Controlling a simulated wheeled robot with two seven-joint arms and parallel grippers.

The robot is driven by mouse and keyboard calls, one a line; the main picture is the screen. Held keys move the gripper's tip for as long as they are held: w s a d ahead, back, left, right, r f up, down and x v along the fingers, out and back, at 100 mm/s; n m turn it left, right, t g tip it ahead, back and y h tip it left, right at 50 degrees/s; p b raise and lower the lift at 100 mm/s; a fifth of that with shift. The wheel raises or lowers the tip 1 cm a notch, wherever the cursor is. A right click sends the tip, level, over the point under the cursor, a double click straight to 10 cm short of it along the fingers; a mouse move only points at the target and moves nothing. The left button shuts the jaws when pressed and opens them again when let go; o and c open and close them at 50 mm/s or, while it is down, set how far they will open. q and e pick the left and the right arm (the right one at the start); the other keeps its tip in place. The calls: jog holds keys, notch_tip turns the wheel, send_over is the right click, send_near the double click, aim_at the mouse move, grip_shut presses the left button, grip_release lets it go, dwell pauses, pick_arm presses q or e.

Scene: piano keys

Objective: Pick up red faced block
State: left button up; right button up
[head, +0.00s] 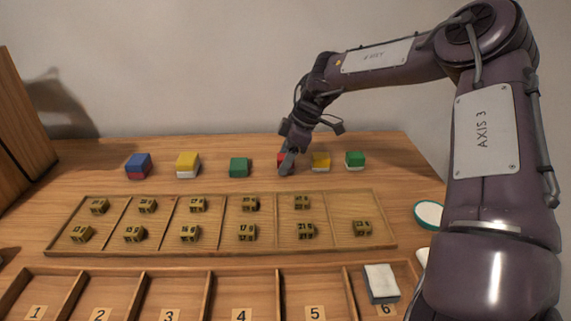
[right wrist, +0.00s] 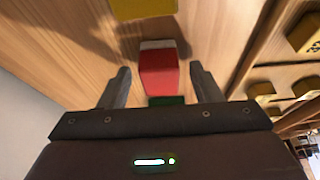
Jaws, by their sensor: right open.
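The red-faced block (head: 281,158) stands in the back row on the table and is partly hidden by my right gripper (head: 287,164) in the head view. In the right wrist view the red block (right wrist: 158,75) has a white side and lies between the two fingers of my right gripper (right wrist: 163,85). The fingers are open, with a gap on each side of the block. A blue-topped block (head: 138,165) with a red lower part stands at the far left of the row. My left gripper is not in view.
Yellow (head: 188,164), green (head: 239,167), another yellow (head: 321,161) and another green block (head: 355,160) share the row. In front lie a tray of small numbered blocks (head: 387,240) and a numbered compartment tray (head: 275,290). A white block (head: 381,282) sits at compartment 6.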

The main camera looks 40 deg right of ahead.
jog(key=shift+c, duration=0.2)
jog(key=c, duration=1)
jog(key=shift+r, duration=0.1)
